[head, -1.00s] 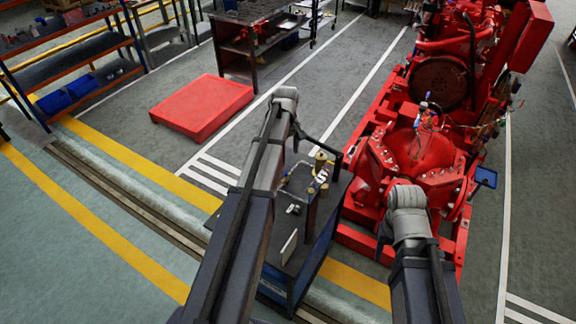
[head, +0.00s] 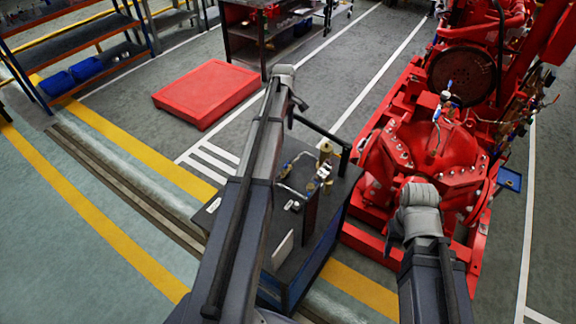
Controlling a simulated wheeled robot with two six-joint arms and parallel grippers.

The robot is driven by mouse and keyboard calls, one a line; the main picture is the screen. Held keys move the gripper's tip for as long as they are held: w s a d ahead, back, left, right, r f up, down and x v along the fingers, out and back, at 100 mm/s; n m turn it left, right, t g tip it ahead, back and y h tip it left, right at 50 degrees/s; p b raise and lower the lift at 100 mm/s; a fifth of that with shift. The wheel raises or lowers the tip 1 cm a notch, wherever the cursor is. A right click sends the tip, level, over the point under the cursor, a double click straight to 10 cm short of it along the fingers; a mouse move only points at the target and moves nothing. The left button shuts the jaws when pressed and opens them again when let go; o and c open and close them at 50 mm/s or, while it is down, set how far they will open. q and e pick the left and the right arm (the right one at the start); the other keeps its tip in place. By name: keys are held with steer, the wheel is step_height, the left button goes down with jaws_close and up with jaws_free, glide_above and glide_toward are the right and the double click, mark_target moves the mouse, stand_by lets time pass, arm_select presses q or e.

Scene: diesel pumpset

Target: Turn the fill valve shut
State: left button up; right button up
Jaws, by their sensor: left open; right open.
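A small valve assembly with blue and red parts (head: 447,97) stands on top of the red pump casing (head: 450,145) at the right. Brass fittings on pipework (head: 324,165) stand on the dark cart in the middle. I cannot tell for sure which of these is the fill valve. My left gripper (head: 300,101) is beyond the end of my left arm, left of and above the cart fittings. My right gripper (head: 388,243) is low, in front of the pump and apart from its valve assembly. Both are open, with their fingers mostly hidden by my wrists.
The dark cart (head: 332,222) stands between my arms, with small loose parts on top. A red floor slab (head: 208,93) lies at the left. A workbench (head: 262,40) and shelving (head: 75,45) stand behind. Open floor lies left of the cart.

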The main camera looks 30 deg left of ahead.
arm_select(q)
steer(key=b, duration=0.9)
glide_toward(286, 165)
steer(key=shift+w+a, duration=0.1)
steer(key=shift+w, duration=0.1)
steer(key=shift+f, duration=0.1)
step_height(286, 165, down, 8)
steer(key=b, duration=0.7)
steer(key=shift+r, duration=0.2)
steer(key=shift+c, duration=0.3)
jaws_close()
